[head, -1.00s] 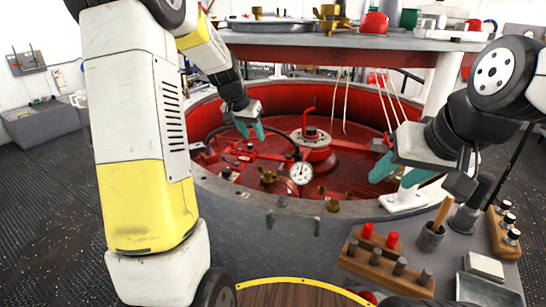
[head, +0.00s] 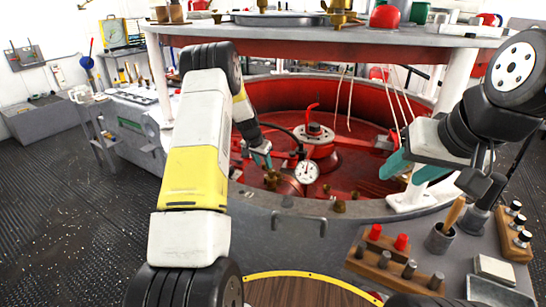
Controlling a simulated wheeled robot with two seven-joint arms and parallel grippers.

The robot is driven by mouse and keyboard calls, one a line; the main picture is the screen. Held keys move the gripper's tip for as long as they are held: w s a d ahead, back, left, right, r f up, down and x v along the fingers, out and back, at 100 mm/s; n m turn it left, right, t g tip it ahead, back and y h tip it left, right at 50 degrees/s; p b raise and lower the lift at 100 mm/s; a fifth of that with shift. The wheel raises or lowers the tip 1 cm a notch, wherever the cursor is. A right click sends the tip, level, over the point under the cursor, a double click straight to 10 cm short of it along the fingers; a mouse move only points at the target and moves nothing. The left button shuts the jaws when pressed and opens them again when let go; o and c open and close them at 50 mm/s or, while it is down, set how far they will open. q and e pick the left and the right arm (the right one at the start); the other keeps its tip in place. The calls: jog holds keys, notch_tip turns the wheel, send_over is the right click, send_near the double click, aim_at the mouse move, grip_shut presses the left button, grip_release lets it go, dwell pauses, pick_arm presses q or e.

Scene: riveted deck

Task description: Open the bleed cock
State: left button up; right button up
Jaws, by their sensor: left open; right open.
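Several small brass fittings sit in and along the round red basin (head: 345,165); I cannot tell for sure which is the bleed cock. One brass fitting (head: 271,180) stands left of a white-faced pressure gauge (head: 307,172). My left gripper (head: 262,160) is open, its teal fingertips pointing down just above and left of that fitting, near a black hose. I cannot tell whether it touches anything. My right gripper (head: 407,172) is open and empty over the basin's right rim, apart from the fittings.
A grey shelf (head: 330,34) with pots and a tray spans above the basin. A red-handled fitting (head: 313,128) rises at the basin's centre. A wooden block with red and grey plugs (head: 392,264) and a metal cup (head: 440,238) stand at the front right.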

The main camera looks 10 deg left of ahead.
pick_arm(q)
jog(key=shift+w+f, duration=0.15)
jog(key=shift+f, duration=0.3)
grip_shut()
dwell(1.1)
